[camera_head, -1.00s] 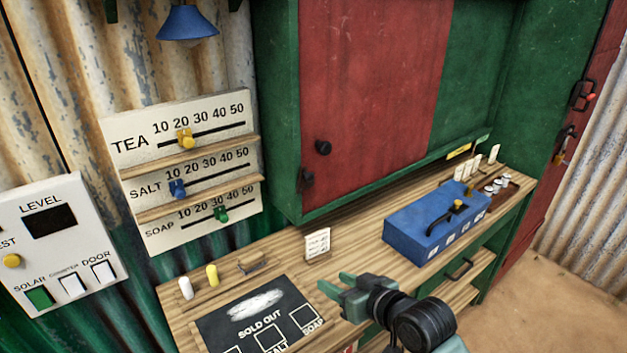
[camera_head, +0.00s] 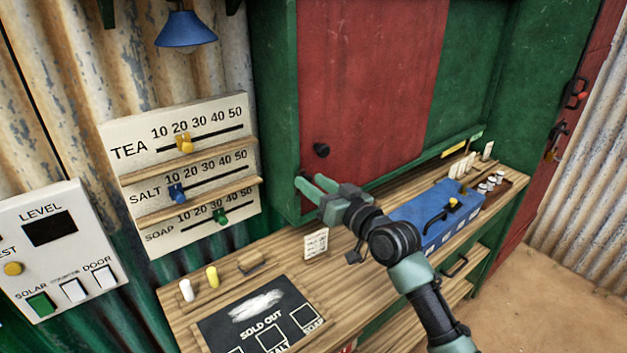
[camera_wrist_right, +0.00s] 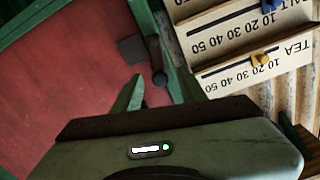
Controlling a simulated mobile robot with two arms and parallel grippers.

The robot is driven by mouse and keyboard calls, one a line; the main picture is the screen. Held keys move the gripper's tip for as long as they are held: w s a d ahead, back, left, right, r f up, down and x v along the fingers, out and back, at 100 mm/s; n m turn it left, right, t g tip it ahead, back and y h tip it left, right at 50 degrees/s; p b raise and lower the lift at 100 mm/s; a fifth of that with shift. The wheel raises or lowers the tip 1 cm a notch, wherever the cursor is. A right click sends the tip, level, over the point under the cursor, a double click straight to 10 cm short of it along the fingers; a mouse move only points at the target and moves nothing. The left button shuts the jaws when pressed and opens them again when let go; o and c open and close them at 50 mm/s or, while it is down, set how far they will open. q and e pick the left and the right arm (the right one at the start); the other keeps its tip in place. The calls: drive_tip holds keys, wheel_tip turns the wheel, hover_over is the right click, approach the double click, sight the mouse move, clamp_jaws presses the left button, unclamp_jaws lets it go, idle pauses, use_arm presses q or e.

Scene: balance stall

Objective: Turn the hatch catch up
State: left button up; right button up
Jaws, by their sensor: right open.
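The hatch catch is a small dark piece on the green frame at the lower left of the red hatch (camera_head: 365,90). In the head view my right gripper (camera_head: 309,180) is at it and mostly covers it. In the right wrist view, which is upside down, the dark catch (camera_wrist_right: 156,60) is a short bar with a rounded end, just beyond my fingertips. My right gripper is open, with nothing seen between its fingers. Whether a finger touches the catch I cannot tell. My left gripper is out of view.
The price board (camera_head: 185,170) with sliders is to the left. Below are the wooden counter (camera_head: 285,260), a small card (camera_head: 316,243) and a blue box (camera_head: 425,212).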

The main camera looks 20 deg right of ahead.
drive_tip(key=shift+w, duration=0.1)
clamp_jaws()
drive_tip(key=n, duration=0.1)
drive_tip(key=a+n, duration=0.1)
drive_tip(key=n, duration=0.1)
drive_tip(key=shift+r, duration=0.1)
unclamp_jaws()
drive_tip(key=shift+s, duration=0.2)
